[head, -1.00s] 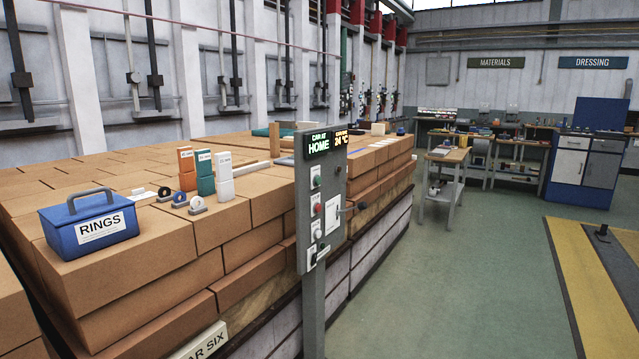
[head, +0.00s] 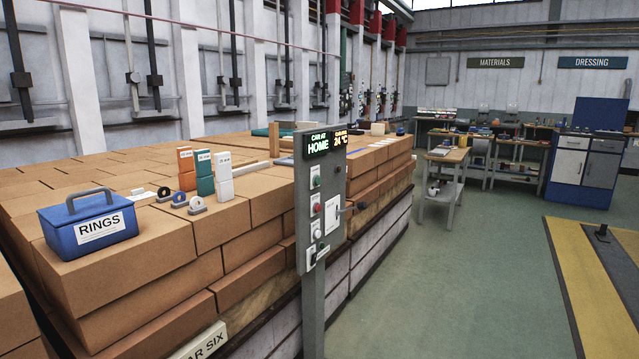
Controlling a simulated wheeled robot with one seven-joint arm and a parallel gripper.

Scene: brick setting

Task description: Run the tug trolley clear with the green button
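A grey control post (head: 313,325) stands in front of the brick stack at the middle of the head view. Its panel has a lit display (head: 319,145) reading "CAR AT HOME" beside an orange one reading 24 °C. A green button (head: 315,177) sits at the top left of the panel, a red button (head: 315,204) below it, and a pale round control (head: 314,229) below that. A dark lever sticks out at the panel's right side. My gripper is not in view. I cannot make out which thing is the tug trolley.
A car of stacked bricks (head: 110,300) fills the left, with a blue RINGS box (head: 90,224) and small coloured boxes (head: 205,172) on top. Green floor (head: 480,280) is clear at right, beside yellow striping (head: 590,285).

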